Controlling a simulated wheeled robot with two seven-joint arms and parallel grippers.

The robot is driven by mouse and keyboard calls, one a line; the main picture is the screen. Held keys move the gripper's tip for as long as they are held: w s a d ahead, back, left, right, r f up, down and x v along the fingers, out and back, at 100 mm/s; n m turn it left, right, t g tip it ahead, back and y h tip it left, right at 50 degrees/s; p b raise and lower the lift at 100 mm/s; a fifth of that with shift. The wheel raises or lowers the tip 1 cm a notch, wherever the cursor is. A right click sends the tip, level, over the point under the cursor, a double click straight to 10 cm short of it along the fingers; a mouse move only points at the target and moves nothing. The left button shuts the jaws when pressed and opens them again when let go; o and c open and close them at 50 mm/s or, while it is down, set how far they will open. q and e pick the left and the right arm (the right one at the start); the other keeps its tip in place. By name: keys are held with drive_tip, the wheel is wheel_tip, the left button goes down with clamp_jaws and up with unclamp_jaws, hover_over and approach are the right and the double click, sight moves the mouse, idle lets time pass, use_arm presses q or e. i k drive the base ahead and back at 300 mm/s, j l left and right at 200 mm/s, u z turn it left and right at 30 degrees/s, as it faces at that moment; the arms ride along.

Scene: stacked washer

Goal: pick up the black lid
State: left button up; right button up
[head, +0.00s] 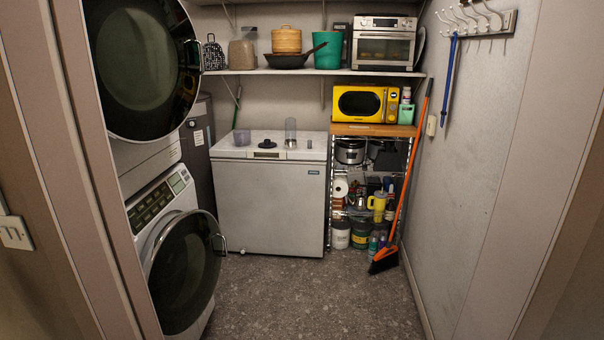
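A small round black lid (267,144) with a raised middle lies on the white top of the chest freezer (268,205), near its front edge. A clear cylindrical container (290,134) stands upright to the right of the lid, apart from it. A greyish cup (242,137) stands to the left of the lid. Neither of my grippers is in the head view.
Stacked washer and dryer stand at left, the lower round door (186,272) ajar into the passage. An orange broom (402,190) leans by the right wall. A shelf (310,72) runs above the freezer. The grey floor (300,295) in front is clear.

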sight(267, 145)
drive_tip(key=i+z, duration=0.1)
drive_tip(key=i, duration=0.45)
drive_tip(key=i+j, duration=0.15)
drive_tip(key=i, duration=0.45)
drive_tip(key=i+z, duration=0.15)
drive_tip(key=i, duration=0.4)
